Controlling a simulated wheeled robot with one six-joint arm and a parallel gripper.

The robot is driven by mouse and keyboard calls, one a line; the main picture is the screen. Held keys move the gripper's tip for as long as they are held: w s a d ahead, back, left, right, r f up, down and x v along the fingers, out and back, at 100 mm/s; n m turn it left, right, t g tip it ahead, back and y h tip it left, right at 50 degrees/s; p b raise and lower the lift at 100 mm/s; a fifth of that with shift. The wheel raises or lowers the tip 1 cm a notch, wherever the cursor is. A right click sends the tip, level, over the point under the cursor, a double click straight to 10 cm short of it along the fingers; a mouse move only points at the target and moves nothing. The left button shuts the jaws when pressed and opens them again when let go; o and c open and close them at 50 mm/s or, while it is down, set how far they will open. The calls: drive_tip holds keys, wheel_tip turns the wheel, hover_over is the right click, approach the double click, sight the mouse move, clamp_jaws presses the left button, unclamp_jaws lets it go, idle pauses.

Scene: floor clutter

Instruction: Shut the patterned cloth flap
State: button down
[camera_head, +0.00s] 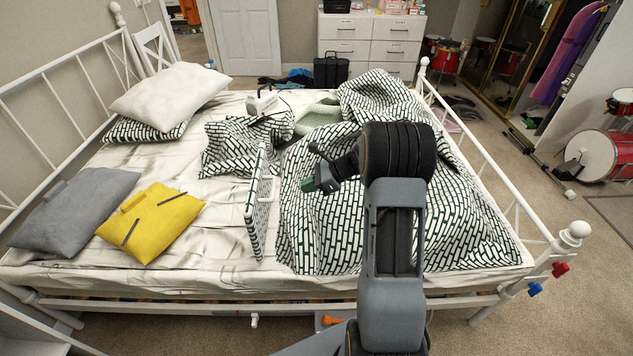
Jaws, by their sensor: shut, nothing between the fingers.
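The patterned cloth flap (256,222) stands as a thin upright panel on the bed, seen nearly edge-on, with a black-and-white brick pattern. A small white handle-like bar shows on its edge. The matching patterned blanket (325,235) lies rumpled just to its right. My gripper (310,184) is shut and empty, over the blanket to the right of the flap. A gap shows between them in the picture; depth is hard to judge. My arm hides part of the blanket.
A yellow cushion (150,222), a grey cushion (75,208) and a white pillow (170,90) lie on the left of the bed. A white box-like object (262,101) sits behind the flap. White metal rails (490,180) edge the bed. Bare sheet (222,215) lies left of the flap.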

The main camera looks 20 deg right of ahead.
sight(268, 201)
drive_tip(key=w+a+f, duration=0.1)
drive_tip(key=w+a, duration=0.1)
drive_tip(key=a, duration=0.4)
drive_tip(key=shift+w+a+f, duration=0.15)
drive_tip(key=shift+w+a, duration=0.2)
